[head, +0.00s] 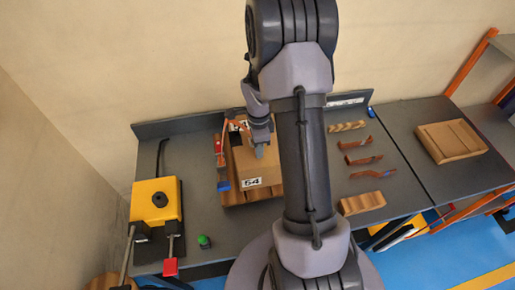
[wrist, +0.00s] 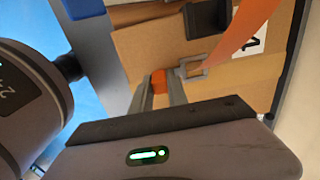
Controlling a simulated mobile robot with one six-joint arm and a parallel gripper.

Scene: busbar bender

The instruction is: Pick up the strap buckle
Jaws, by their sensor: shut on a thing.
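My gripper (wrist: 160,84) is shut on a small orange part of the strap buckle (wrist: 158,82), seen between its two grey fingers in the wrist view. A grey wire-like metal loop (wrist: 194,69) sits just right of the fingers, and an orange strap (wrist: 240,35) runs from it to the upper right. Behind them is a cardboard box (wrist: 135,45). In the head view my gripper (head: 260,151) points down over the cardboard box (head: 259,167), which has a white "64" label. The buckle is too small to make out there.
The box stands on a dark workbench (head: 205,236). A yellow machine (head: 156,201) and a green button (head: 204,241) are on the left. Several copper-coloured bars (head: 363,160) and a wooden block (head: 362,203) lie on the right.

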